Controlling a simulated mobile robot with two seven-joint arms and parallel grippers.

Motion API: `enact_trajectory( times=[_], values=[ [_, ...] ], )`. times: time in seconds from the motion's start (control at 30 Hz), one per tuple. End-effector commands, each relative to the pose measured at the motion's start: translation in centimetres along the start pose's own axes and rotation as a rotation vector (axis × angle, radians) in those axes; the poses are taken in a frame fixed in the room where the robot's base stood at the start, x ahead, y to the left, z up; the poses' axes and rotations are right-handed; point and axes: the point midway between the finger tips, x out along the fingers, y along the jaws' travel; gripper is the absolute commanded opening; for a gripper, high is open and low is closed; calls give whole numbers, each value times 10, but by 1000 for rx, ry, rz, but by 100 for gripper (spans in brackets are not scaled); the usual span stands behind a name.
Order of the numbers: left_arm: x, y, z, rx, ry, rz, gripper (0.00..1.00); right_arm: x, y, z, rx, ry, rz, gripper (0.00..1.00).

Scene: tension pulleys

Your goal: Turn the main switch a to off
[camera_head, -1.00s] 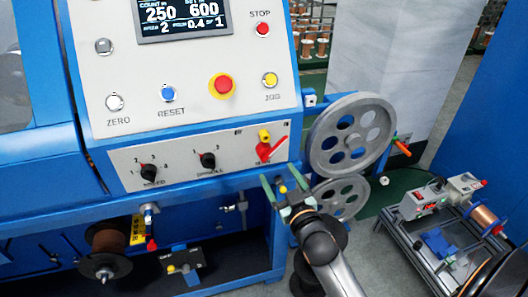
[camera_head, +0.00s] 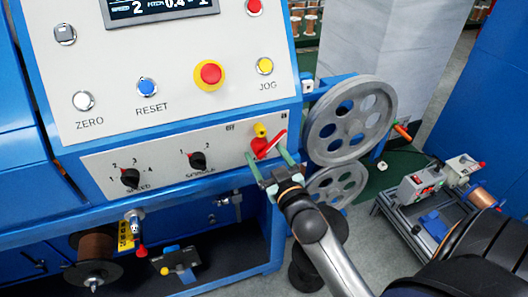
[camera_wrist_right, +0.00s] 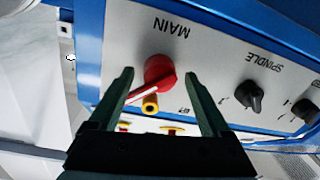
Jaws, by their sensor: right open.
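The main switch is a red rotary knob (camera_head: 264,147) with a long red handle and a yellow piece (camera_head: 260,130) at its top, on the lower panel's right end. The handle slants up to the right, toward the ON mark (camera_head: 284,115); the OFF mark (camera_head: 230,127) is up to the left. My right gripper (camera_head: 268,155) is open, its fingers pointing at the panel on both sides of the knob. In the right wrist view the red knob (camera_wrist_right: 160,70) lies between the open fingertips (camera_wrist_right: 158,76); contact cannot be told. My left gripper is not in view.
The speed knob (camera_head: 130,177) and spindle knob (camera_head: 197,161) sit left on the same panel. Above are the red stop-like button (camera_head: 210,74) and the yellow jog button (camera_head: 265,66). A large grey pulley (camera_head: 350,120) stands close on the right, with a smaller one (camera_head: 336,185) below.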

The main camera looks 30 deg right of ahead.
Motion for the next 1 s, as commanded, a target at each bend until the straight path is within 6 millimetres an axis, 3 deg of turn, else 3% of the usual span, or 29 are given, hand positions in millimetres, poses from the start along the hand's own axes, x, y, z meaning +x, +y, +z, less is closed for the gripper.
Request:
enact_trajectory(
  times=[0.13, 0.83, 1.0],
  values=[
    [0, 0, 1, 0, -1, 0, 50, 0, 0, 0, 0, 0, 0, 79],
    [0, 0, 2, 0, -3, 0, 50, 0, 0, 0, 0, 1, 0, 1],
    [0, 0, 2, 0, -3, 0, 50, 0, 0, 0, 0, 1, 0, 0]
  ],
)
